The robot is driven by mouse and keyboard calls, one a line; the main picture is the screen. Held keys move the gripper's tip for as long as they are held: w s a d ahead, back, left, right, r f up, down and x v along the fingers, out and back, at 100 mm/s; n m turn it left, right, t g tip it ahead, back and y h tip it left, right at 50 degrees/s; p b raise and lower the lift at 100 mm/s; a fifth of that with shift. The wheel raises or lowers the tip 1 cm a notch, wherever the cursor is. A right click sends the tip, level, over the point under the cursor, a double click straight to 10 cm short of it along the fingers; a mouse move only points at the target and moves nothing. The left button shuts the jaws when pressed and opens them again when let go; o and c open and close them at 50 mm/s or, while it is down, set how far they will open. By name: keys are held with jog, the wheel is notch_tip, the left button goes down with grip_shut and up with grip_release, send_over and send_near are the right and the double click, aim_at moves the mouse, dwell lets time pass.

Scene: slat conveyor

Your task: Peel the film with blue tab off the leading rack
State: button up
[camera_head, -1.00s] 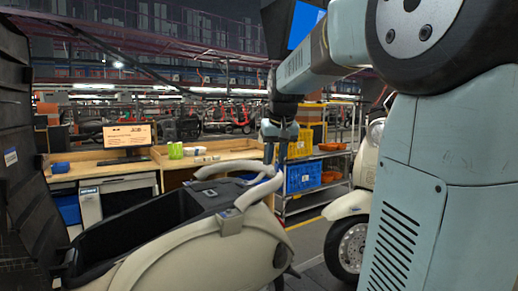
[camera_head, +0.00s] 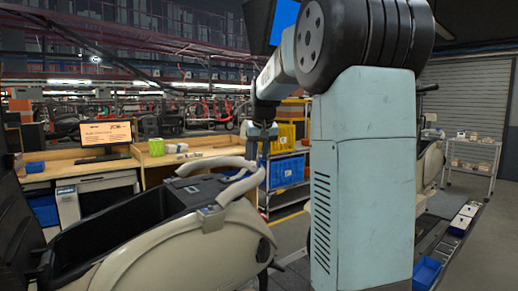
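A cream scooter body (camera_head: 160,255) fills the lower left of the head view. Its rack (camera_head: 240,184) is a pale curved tube frame over the dark seat opening. I cannot make out a film or a blue tab on it at this size. My gripper (camera_head: 259,152) hangs pointing down just above and behind the rack's right end in the picture. Its two fingers look apart, with nothing seen between them. I cannot tell whether they touch the rack.
A shelf with yellow and blue crates (camera_head: 287,171) is behind my gripper. Another scooter (camera_head: 429,162), a white cart (camera_head: 470,162) and a blue bin (camera_head: 427,271) lie right.

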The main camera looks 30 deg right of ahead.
aim_at(259, 161)
jog(key=shift+x, duration=1.7)
jog(key=shift+f, duration=0.95)
jog(key=shift+c, duration=0.4)
jog(key=c, duration=0.4)
jog(key=shift+s+r, duration=0.2)
jog(key=shift+r, duration=0.5)
grip_shut()
jog(key=shift+v, duration=2.55)
jog(key=shift+s+a+r, duration=0.15)
jog(key=shift+s+r, duration=0.3)
jog(key=shift+r, duration=0.05)
